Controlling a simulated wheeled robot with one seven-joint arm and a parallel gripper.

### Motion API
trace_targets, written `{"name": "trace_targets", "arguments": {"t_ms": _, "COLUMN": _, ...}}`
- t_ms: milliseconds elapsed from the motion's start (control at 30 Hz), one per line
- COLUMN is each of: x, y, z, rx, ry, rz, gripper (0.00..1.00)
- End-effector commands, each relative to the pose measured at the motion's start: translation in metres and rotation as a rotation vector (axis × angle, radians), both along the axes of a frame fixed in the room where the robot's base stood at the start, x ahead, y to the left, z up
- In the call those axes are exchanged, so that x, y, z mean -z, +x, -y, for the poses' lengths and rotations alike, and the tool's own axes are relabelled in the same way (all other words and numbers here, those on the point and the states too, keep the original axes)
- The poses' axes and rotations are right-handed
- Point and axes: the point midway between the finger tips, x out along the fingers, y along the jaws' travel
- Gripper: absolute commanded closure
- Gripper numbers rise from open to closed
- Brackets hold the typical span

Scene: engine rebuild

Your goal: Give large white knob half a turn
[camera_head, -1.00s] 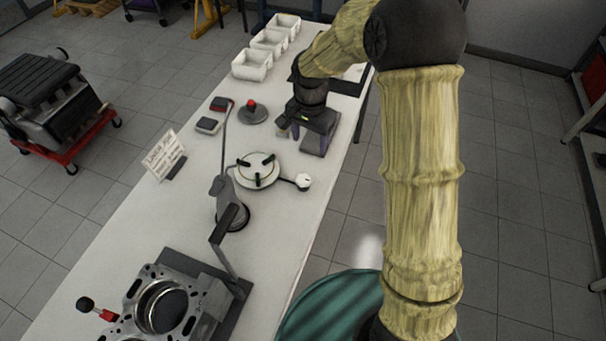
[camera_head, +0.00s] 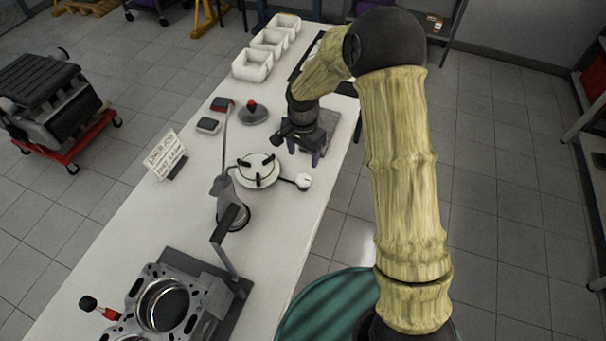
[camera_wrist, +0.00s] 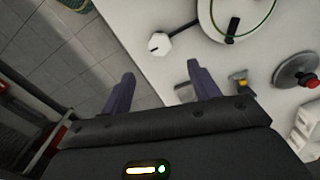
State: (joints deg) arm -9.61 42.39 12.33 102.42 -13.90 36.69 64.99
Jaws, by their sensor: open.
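The large white knob (camera_head: 303,181) sits near the right edge of the table, on a short dark stem joined to a round white fixture (camera_head: 258,171). In the wrist view the faceted knob (camera_wrist: 158,44) with a small dark centre lies beyond my fingertips, between their lines. My gripper (camera_head: 303,153) is open and empty, behind the knob in the head view and apart from it. Both purple-grey fingers show in the wrist view (camera_wrist: 161,72). The knob is unobstructed in both views.
A grey dome with a red top (camera_head: 252,111) stands left of my gripper. A lamp-like stand (camera_head: 232,210), an engine block (camera_head: 165,305) and a sign (camera_head: 164,155) are on the table. White bins (camera_head: 252,66) stand at the back. Floor lies right of the table edge.

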Motion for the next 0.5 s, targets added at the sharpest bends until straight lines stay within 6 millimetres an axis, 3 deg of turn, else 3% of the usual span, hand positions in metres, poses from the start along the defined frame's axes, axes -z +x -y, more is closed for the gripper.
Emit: {"name": "trace_targets", "arguments": {"t_ms": 500, "x": 0.089, "y": -0.001, "z": 0.0, "rx": 0.0, "ry": -0.001, "rz": -0.003, "gripper": 0.39}}
